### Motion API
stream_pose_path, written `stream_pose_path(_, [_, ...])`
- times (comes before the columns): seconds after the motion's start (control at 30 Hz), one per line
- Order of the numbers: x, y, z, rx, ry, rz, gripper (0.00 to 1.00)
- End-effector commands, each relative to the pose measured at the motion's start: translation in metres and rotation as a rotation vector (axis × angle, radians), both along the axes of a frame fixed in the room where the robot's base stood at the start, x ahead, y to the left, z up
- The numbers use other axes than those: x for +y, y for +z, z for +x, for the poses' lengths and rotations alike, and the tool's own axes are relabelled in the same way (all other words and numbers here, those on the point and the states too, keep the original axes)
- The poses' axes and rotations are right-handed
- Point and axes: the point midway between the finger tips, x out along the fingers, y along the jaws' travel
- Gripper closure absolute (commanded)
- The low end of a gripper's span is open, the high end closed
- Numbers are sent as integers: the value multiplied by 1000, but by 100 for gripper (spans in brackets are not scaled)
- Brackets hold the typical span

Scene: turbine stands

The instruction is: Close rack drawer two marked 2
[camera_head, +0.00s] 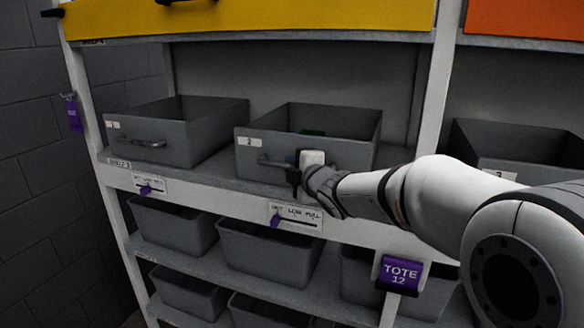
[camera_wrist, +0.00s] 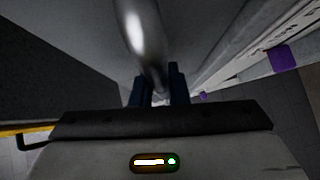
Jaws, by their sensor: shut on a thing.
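Drawer two is a grey open-topped bin (camera_head: 350,155) with a white label marked 2 (camera_head: 249,141) on its front. In the wrist view the shiny handle (camera_wrist: 146,50) runs down between the two dark fingers (camera_wrist: 160,88). The handle's right part is hidden behind my gripper.
Drawer 1 (camera_head: 180,155) stands to the left and drawer 3 (camera_head: 510,150) to the right, partly behind my arm. Grey totes (camera_head: 270,250) fill the lower shelves. A purple TOTE 12 tag (camera_head: 401,273) hangs on the rack post. A yellow panel (camera_head: 250,18) is above.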

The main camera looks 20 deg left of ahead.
Motion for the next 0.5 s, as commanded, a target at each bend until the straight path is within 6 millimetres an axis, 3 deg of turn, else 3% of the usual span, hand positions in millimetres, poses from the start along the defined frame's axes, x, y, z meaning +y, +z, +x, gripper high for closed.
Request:
stream_pose_path(0.03, [-1, 4, 2, -4, -5, 4, 100])
stream_pose_path(0.07, [-1, 4, 2, -4, -4, 4, 84])
stream_pose_path(0.3, [1, 3, 0, -3, -1, 4, 64])
stream_pose_path(0.5, [2, 2, -1, -1, 1, 3, 64])
